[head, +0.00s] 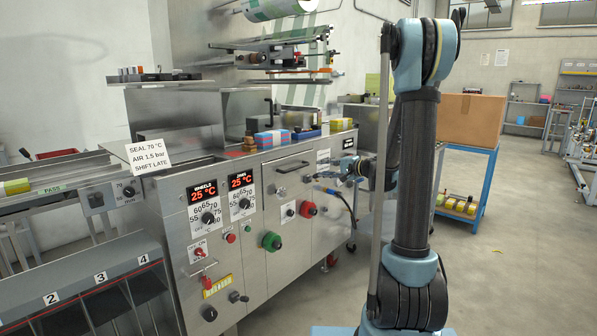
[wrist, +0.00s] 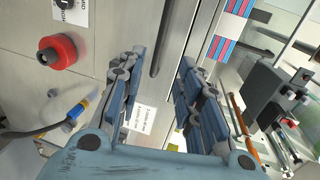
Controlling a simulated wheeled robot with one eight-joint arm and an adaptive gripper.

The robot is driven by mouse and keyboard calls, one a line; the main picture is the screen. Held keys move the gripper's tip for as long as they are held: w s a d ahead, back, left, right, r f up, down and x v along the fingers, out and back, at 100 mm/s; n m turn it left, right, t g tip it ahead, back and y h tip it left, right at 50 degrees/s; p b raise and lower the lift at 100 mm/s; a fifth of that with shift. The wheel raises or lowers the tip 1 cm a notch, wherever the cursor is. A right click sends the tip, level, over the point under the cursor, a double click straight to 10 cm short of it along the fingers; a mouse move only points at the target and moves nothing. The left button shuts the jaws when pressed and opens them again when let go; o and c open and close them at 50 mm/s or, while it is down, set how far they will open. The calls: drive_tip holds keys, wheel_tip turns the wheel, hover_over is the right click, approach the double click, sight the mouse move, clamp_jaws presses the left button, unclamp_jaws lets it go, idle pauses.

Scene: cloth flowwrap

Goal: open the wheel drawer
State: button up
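A steel panel with a slim bar handle (head: 291,167) is on the upper front of the machine. It looks like the wheel drawer and sits flush, but I read no drawer label on it. The bar handle (wrist: 176,38) also shows in the wrist view, running from the top edge down to between my fingertips. My gripper (head: 318,178) is in front of the machine, right of and slightly below the handle in the head view. In the wrist view its two blue fingers (wrist: 160,66) are spread apart with nothing held. I cannot tell whether they touch the handle.
A red knob (head: 307,210) and a green knob (head: 271,241) stick out below the panel. A hose with a blue and yellow end (wrist: 82,108) is beside my gripper.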

sight(300, 167)
drive_tip(key=x, duration=1.5)
drive_tip(key=shift+w+a, duration=0.1)
drive_tip(key=shift+a, duration=0.15)
clamp_jaws()
